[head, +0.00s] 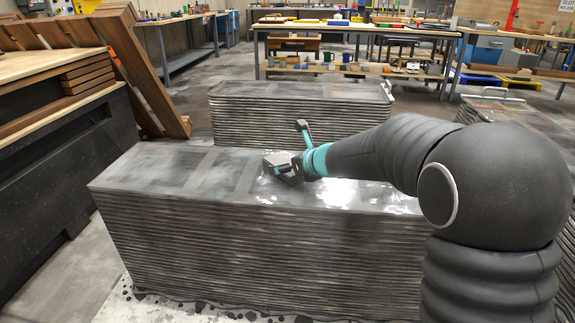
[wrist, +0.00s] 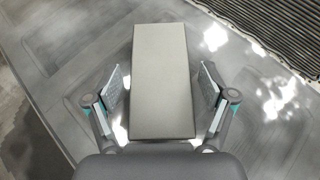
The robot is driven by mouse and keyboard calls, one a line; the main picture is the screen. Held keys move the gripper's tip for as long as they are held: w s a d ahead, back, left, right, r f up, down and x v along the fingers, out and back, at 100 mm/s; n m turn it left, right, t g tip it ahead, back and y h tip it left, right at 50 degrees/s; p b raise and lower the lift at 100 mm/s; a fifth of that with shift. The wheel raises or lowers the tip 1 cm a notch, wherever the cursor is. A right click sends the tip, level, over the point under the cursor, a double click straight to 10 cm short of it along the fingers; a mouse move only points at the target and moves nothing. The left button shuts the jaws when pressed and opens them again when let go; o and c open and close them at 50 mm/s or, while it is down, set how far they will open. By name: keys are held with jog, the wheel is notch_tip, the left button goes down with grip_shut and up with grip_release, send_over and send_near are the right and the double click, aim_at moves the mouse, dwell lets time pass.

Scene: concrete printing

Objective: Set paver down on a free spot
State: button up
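A plain grey rectangular paver (wrist: 162,75) fills the middle of the wrist view, its long side pointing away from me. My gripper (wrist: 162,90) has one finger pad on each side of it, with a narrow gap showing on both sides, so it looks open around the paver. The paver seems to lie flat on the smooth grey top of a layered printed concrete block (wrist: 60,70). In the head view my gripper (head: 284,167) is low over the middle of that block's top (head: 150,165); I cannot clearly make out the paver there.
Another layered block (head: 300,92) stands behind, with a further one (head: 510,110) at the right. Wooden boards (head: 140,70) lean at the left beside a dark bench (head: 60,170). The block's top left of my gripper is clear.

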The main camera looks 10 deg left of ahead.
jog(key=shift+r, duration=0.15)
jog(key=shift+d+r, duration=0.1)
jog(key=shift+r, duration=0.05)
jog(key=p+v, duration=0.1)
jog(key=v, duration=1)
jog(key=shift+s+d, duration=0.25)
jog(key=shift+s, duration=0.05)
